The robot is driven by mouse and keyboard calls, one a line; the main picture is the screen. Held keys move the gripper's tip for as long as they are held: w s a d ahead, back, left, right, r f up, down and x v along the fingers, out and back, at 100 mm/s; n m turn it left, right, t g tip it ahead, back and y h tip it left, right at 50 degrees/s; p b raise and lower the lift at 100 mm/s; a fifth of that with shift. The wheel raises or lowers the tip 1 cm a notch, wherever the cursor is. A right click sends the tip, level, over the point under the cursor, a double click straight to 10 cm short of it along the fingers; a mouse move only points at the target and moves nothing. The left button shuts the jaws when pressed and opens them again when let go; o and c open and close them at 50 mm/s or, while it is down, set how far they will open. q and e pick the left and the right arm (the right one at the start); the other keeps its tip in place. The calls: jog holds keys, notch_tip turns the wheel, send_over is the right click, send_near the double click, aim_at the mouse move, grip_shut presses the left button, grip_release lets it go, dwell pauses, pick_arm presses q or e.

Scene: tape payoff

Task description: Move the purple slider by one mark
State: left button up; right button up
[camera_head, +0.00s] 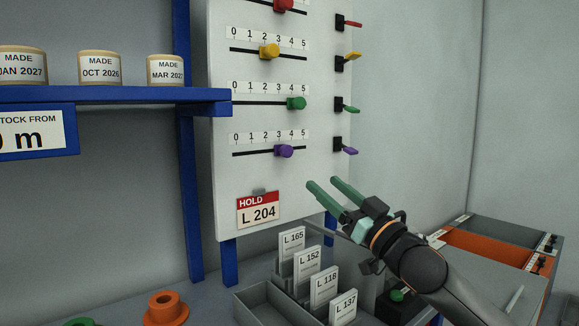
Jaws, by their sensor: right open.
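The purple slider (284,151) is on the lowest slot of the white upright panel (228,190). Its knob shows just right of the 3 on its 0 to 5 scale (268,137), with the 4 and 5 further right. My right gripper (323,182) is open and empty, with its green fingers pointing up and left. It shows below and right of the purple slider, apart from it. My left gripper is out of view.
Green (297,104), yellow (269,51) and red (283,5) sliders are above. Coloured levers, including a purple one (347,149), line the panel's right side. A HOLD L 204 tag (258,210) hangs below. Labelled cards (307,262) stand under the gripper.

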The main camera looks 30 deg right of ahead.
aim_at(289, 151)
jog(key=p+x, duration=0.1)
jog(key=x, duration=0.2)
jog(key=p+x, duration=0.1)
jog(key=x, duration=0.3)
jog(key=p+x, duration=0.2)
jog(key=x, duration=0.2)
jog(key=shift+s+r, duration=0.15)
jog(key=shift+r, duration=0.1)
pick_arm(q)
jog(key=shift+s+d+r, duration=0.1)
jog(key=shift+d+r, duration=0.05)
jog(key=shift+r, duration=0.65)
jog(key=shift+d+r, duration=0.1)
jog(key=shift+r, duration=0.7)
pick_arm(e)
jog(key=shift+w+a+r, duration=0.1)
jog(key=shift+w+r, duration=0.05)
jog(key=shift+w, duration=0.5)
grip_shut()
